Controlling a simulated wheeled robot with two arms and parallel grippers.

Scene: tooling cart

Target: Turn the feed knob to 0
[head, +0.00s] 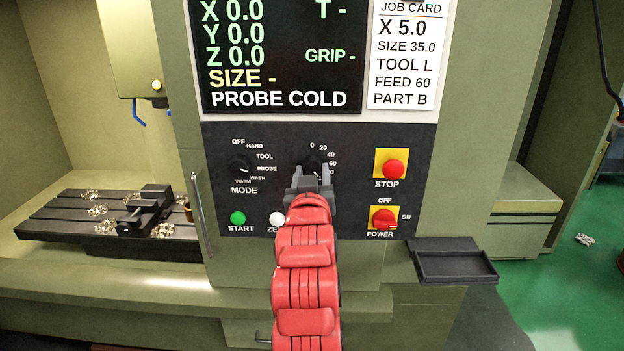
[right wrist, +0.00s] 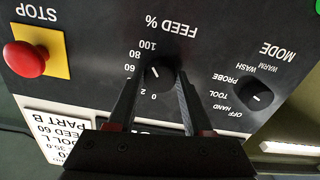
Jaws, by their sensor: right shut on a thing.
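The feed knob (right wrist: 157,76) is a small dark knob on the black control panel (right wrist: 215,55), under the label FEED %, seen upside down in the right wrist view. Numbers from 0 to 100 ring part of it. A short white mark shows on its face; I cannot read exactly which number it points to. My right gripper (right wrist: 158,84) has its two dark fingers on either side of the knob and is shut on it. In the head view my right gripper (head: 312,174) covers most of the knob and some of the scale. My left gripper is not in view.
The mode knob (head: 240,165) is left of the feed knob. The red stop button (head: 393,169) and red power switch (head: 384,219) are to the right. The green start button (head: 238,218) is lower left. The screen (head: 282,60) and job card (head: 406,50) are above.

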